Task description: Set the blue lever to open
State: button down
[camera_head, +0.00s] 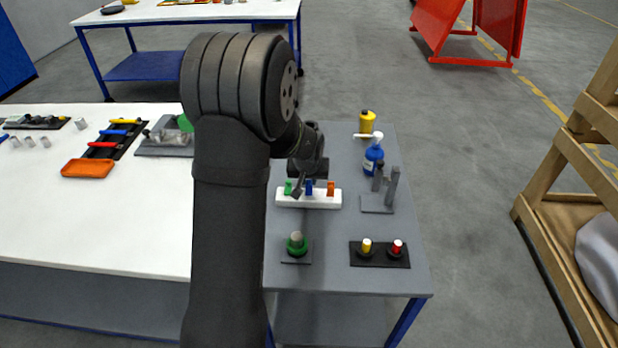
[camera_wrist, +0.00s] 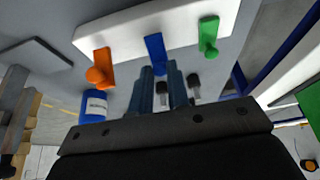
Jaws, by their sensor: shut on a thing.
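A white lever block (camera_head: 323,201) stands on the grey table with a green lever (camera_head: 288,188), a blue lever (camera_head: 309,187) and an orange lever (camera_head: 331,188). In the wrist view the blue lever (camera_wrist: 155,48) sits between the orange lever (camera_wrist: 102,68) and the green lever (camera_wrist: 208,36). My gripper (camera_wrist: 163,84) is shut on the free end of the blue lever, which is partly hidden between the fingers. In the head view my gripper (camera_head: 301,186) is at the block, partly covering the levers. Any open or closed marking is too small to read.
A blue pump bottle (camera_head: 373,158), a yellow container (camera_head: 367,121) and a grey stand (camera_head: 378,203) are behind and right of the block. A green-ringed knob (camera_head: 297,245) and a black button panel (camera_head: 380,254) are nearer the front. The table between them is clear.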

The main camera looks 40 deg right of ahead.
jog(key=shift+s+a+t+h, duration=0.2)
jog(key=shift+s+t+h, duration=0.05)
jog(key=shift+t+h, duration=0.15)
jog(key=shift+r, duration=0.1)
dwell(0.4)
jog(key=c, duration=1.4)
grip_release()
jog(key=shift+a+r, duration=0.1)
jog(key=v, duration=1.7)
jog(key=shift+s+a, duration=0.2)
jog(key=shift+s, duration=0.05)
jog(key=shift+o, duration=0.2)
jog(key=shift+w+d+r+g+y, duration=0.25)
jog(key=shift+w+d+r, duration=0.05)
jog(key=shift+w+d, duration=0.2)
jog(key=shift+w+d+r+g+y, duration=0.25)
jog(key=shift+w+d+r, duration=0.05)
jog(key=shift+w+d, duration=0.2)
jog(key=x, duration=1.7)
jog(key=shift+f, duration=0.1)
